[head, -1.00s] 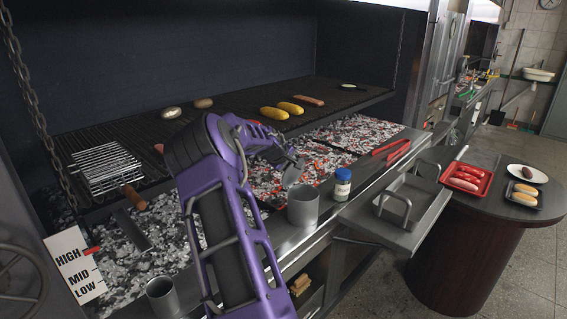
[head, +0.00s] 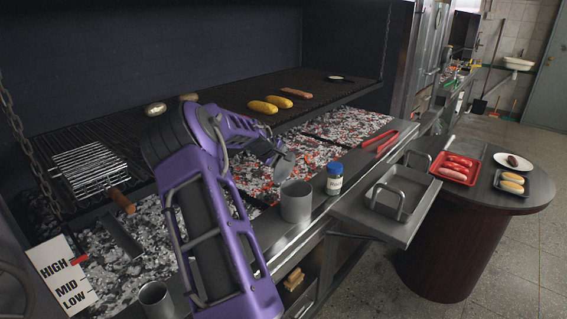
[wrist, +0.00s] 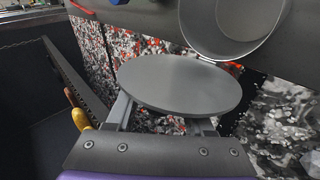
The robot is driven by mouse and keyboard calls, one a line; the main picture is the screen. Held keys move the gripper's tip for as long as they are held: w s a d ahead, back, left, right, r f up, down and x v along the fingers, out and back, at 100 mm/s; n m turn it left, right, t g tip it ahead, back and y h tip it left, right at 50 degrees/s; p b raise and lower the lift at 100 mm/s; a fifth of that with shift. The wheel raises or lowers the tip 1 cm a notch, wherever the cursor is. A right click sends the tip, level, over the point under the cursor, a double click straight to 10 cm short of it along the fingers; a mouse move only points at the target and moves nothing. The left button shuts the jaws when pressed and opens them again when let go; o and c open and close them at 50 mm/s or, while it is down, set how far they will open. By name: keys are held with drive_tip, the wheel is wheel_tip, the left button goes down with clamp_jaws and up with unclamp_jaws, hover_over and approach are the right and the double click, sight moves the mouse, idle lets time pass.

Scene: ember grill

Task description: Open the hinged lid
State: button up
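My gripper (head: 283,163) is over the coals, behind the grey cup (head: 296,201) and well to the right of the basket. In the wrist view, a flat grey disc (wrist: 181,84) covers my fingertips. The finger bases show apart on both sides of it. I cannot tell whether the fingers grip the disc.
A metal tray with two handles (head: 432,184) sits on the side shelf, near a white jar with a blue cap (head: 334,180) and red tongs (head: 381,143). Another cup (head: 156,298) stands at front left. A round table (head: 515,200) holds sausages and buns. A chain (head: 28,150) hangs at left.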

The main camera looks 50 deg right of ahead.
drive_tip(key=shift+o, duration=0.4)
drive_tip(key=shift+a+r, duration=0.15)
drive_tip(key=shift+r, duration=0.05)
drive_tip(key=v, duration=1.7)
